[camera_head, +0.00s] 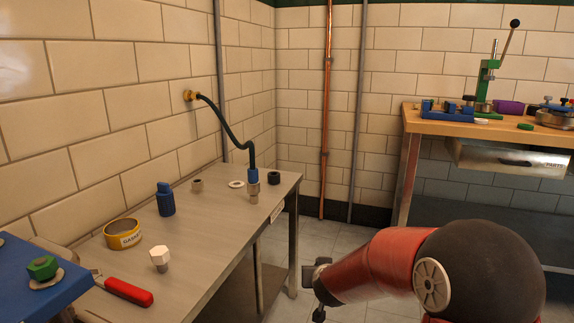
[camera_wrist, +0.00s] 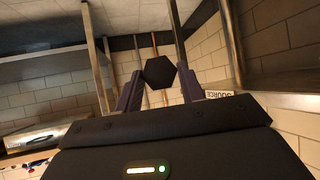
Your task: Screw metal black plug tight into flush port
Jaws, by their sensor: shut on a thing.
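A black hexagonal plug (camera_wrist: 159,72) sits between the two fingers of my gripper (camera_wrist: 160,88) in the wrist view, and the gripper is shut on it. Only its hexagonal face shows there; any thread is hidden. In the head view my gripper (camera_head: 318,290) is a dark shape at the end of my red arm, low in the picture, to the right of the steel table (camera_head: 215,240) and apart from it. I cannot tell which fitting is the flush port; no label in view names it.
A wooden bench (camera_head: 470,128) stands at right.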

